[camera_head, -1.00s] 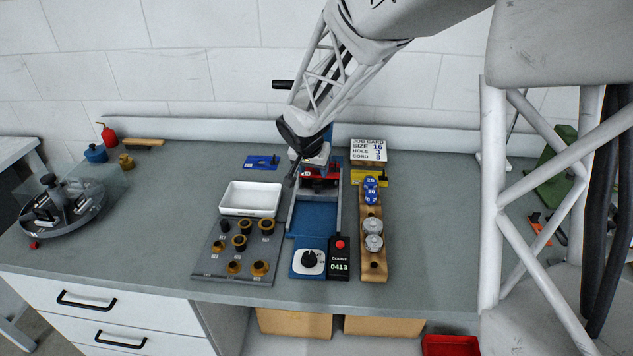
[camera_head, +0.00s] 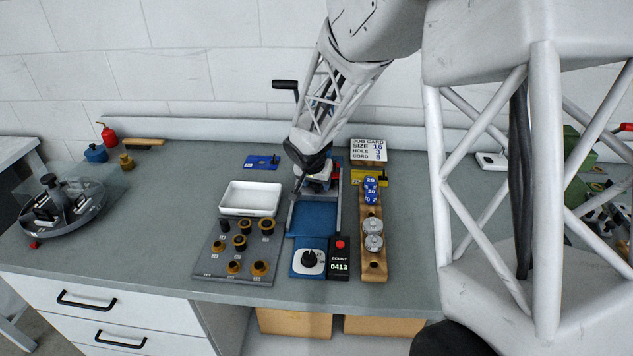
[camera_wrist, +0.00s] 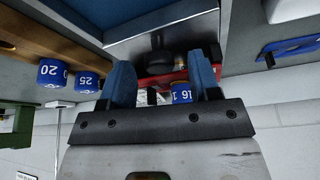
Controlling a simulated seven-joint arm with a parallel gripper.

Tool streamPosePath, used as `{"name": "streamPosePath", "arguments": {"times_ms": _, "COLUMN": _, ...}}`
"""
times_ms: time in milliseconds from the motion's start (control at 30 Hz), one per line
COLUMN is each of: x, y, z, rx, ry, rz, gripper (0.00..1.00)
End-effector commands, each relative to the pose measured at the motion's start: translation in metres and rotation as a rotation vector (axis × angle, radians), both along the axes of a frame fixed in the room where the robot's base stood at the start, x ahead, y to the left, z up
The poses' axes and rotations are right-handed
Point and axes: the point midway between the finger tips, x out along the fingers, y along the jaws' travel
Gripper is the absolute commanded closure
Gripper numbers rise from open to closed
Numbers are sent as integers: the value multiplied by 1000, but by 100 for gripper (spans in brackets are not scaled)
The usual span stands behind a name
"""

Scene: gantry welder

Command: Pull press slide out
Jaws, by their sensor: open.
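The press (camera_head: 290,217) is a grey-railed channel with a blue bed, in the middle of the bench. Its red slide (camera_head: 319,186) sits toward the far end of the channel and is mostly hidden by my gripper (camera_head: 305,186) in the head view. In the wrist view the red slide (camera_wrist: 180,77) shows between and beyond my blue fingers, with a dark rounded knob (camera_wrist: 156,62) on it. My gripper (camera_wrist: 161,68) is open, with the fingers on either side of the knob; contact cannot be told. A blue die marked 16 (camera_wrist: 182,94) shows between the fingers.
A white tray (camera_head: 251,198) and a board of brass dies (camera_head: 211,262) stand left of the press. A wooden rack (camera_head: 373,270) with blue and silver dies stands right. A dial box (camera_head: 310,262) and a counter (camera_head: 339,262) sit in front.

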Motion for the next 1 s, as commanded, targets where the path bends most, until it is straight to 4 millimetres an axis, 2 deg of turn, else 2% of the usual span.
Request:
{"name": "streamPosePath", "arguments": {"times_ms": 300, "x": 0, "y": 0, "z": -1, "rx": 0, "ry": 0, "rz": 0, "gripper": 43}}
{"name": "streamPosePath", "arguments": {"times_ms": 700, "x": 0, "y": 0, "z": -1, "rx": 0, "ry": 0, "rz": 0, "gripper": 100}}
{"name": "streamPosePath", "arguments": {"times_ms": 1000, "x": -6, "y": 0, "z": -1, "rx": 0, "ry": 0, "rz": 1, "gripper": 100}}
